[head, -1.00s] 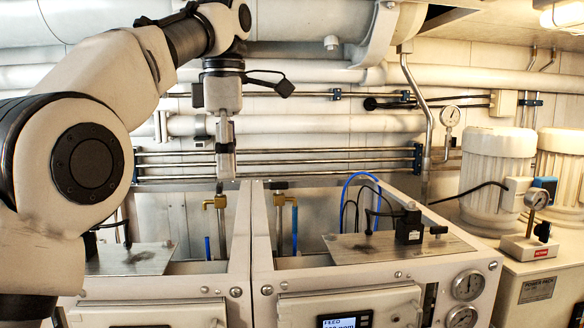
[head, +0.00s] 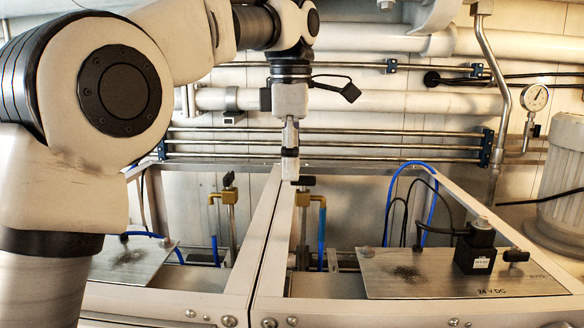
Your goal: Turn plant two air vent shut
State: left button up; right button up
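Two brass air valves with black handles stand in the open-topped frames. The left valve (head: 229,196) has its handle tilted upward. The right valve (head: 303,199) has a black handle (head: 303,181) lying about level, with a blue hose below. No plant number is legible, so I cannot tell from labels which is plant two. My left gripper (head: 290,174) points down, its tips beside the left end of the right valve's handle in the picture. I cannot tell whether they touch it. The fingers show edge-on, so their opening is unclear. My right gripper is out of view.
A white frame post (head: 262,235) runs between the two bays. A metal plate (head: 440,283) with a black solenoid box (head: 474,250) lies to the right. Steel pipes (head: 400,143) cross the wall behind. A blue hose (head: 390,205) arches at right.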

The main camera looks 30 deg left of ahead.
aim_at(303, 183)
pick_arm(q)
jog(key=w+f, duration=0.1)
jog(key=w, duration=0.1)
jog(key=w+f, duration=0.1)
jog(key=shift+w+f, duration=0.3)
jog(key=shift+w, duration=0.05)
jog(key=shift+s+d+r, duration=0.1)
jog(key=shift+s+r, duration=0.25)
jog(key=shift+s, duration=0.45)
grip_shut()
jog(key=shift+w+f, duration=0.2)
jog(key=shift+w, duration=0.15)
jog(key=shift+s, duration=0.15)
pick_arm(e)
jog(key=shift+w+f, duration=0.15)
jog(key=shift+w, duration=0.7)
